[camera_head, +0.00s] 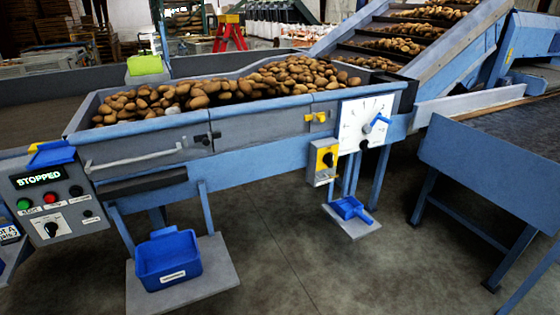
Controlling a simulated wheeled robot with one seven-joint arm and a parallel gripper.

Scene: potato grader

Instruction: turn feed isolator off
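A small grey box with a yellow face and a black rotary knob (327,159), which looks like the feed isolator, is mounted on the front of the blue frame below the potato hopper. It is right of the picture's middle. The knob's exact position and any lettering are too small to read. A grey control panel (62,207) at the left has a display reading "STOPPED", with green, red and black buttons and a black selector below. My gripper does not show in this view.
A white dial plate (362,125) with a blue pointer is right of the yellow-faced box. The grey hopper (255,126) holds many potatoes. A blue bin (168,262) and a blue scoop (350,209) sit on low plates. A blue-sided table (480,165) stands right. Concrete floor (300,255) is open in front.

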